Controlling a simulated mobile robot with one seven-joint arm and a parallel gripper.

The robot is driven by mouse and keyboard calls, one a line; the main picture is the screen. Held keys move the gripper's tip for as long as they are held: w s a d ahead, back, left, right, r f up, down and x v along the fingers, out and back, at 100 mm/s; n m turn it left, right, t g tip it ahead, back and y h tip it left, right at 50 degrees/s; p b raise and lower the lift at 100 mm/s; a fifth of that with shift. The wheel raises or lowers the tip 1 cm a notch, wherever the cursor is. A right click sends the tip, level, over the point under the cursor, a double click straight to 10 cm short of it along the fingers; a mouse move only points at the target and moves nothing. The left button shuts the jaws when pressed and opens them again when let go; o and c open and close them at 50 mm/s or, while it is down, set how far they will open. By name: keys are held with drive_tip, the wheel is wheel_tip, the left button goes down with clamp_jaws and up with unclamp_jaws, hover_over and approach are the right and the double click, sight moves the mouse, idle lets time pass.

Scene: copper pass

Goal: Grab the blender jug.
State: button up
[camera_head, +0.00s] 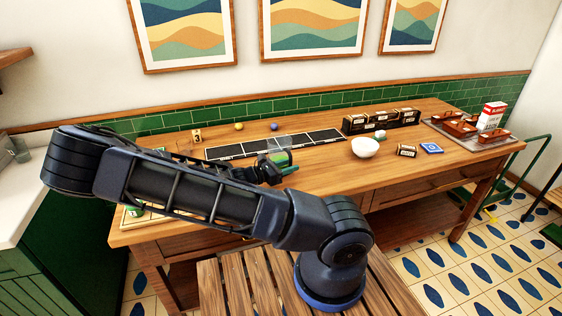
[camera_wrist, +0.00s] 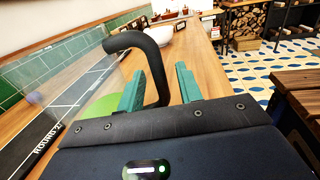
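The blender jug (camera_wrist: 75,75) is a clear, see-through vessel at the left of the wrist view, with a black curved handle (camera_wrist: 158,58). In the head view its clear body (camera_head: 279,143) shows faintly over the worktable, partly hidden by my gripper (camera_head: 284,171). In the wrist view my gripper (camera_wrist: 160,88) has its two green fingers apart. The lower part of the handle shows between them, closer to the left finger. I cannot tell whether either finger touches it. The jug's base is hidden.
The wooden worktable (camera_head: 330,180) carries a dark strip of panels (camera_head: 315,139), a white bowl (camera_head: 365,147), black boxes (camera_head: 380,121), a blue tile (camera_head: 431,148) and a tray with red containers (camera_head: 461,128). A green rounded shape (camera_wrist: 102,108) lies behind the left finger. A slatted wooden surface (camera_head: 240,290) is in front.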

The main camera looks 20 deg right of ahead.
drive_tip(key=shift+d, duration=0.35)
clamp_jaws()
drive_tip(key=shift+r, duration=0.15)
